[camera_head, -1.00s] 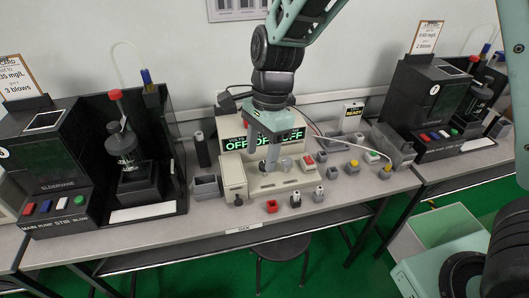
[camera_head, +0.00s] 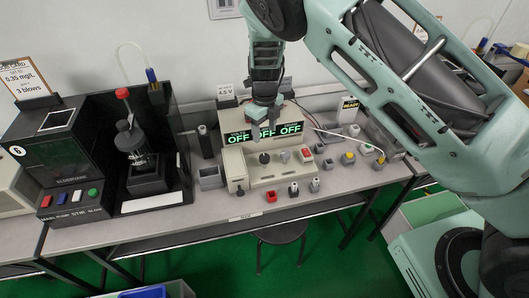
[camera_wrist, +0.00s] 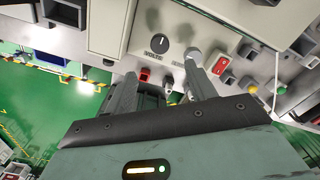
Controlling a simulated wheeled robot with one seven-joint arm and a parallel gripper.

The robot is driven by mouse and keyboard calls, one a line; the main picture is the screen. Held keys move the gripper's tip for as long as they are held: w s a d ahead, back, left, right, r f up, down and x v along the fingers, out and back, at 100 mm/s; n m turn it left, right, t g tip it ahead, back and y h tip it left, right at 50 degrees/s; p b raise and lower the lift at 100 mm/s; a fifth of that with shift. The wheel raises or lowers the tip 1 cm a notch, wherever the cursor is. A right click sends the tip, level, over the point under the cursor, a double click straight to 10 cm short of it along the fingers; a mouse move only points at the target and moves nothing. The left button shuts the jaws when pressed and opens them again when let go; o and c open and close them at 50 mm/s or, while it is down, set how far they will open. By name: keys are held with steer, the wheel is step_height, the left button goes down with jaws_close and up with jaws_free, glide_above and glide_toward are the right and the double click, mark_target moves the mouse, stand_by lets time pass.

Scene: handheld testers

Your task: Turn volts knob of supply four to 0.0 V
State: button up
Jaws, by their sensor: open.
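The beige supply (camera_head: 236,160) stands on the bench with a green display (camera_head: 290,129) reading OFF in three fields, partly covered by my gripper. Its dark volts knob (camera_head: 264,158) is on the front; in the wrist view this knob (camera_wrist: 160,46) has a white pointer line and the label VOLTS. A grey knob (camera_head: 284,157) sits to its right, by a label that seems to read AMPS. My gripper (camera_head: 265,116) is open and empty, apart from the knob, in front of the display. Its two fingers (camera_wrist: 162,88) show in the wrist view, with the knob beyond them.
A red rocker switch (camera_head: 306,154) is right of the knobs. A 4.5 V card (camera_head: 225,92) tops the supply. A black tester (camera_head: 60,165) stands left. My arm covers the right side.

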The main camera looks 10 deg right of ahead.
mark_target(265, 156)
step_height(265, 156, down, 12)
steer(key=p, duration=0.2)
steer(key=shift+r+p, duration=0.25)
steer(key=shift+p, duration=0.05)
steer(key=c, duration=1)
steer(key=shift+n+b, duration=0.35)
steer(key=shift+n, duration=0.05)
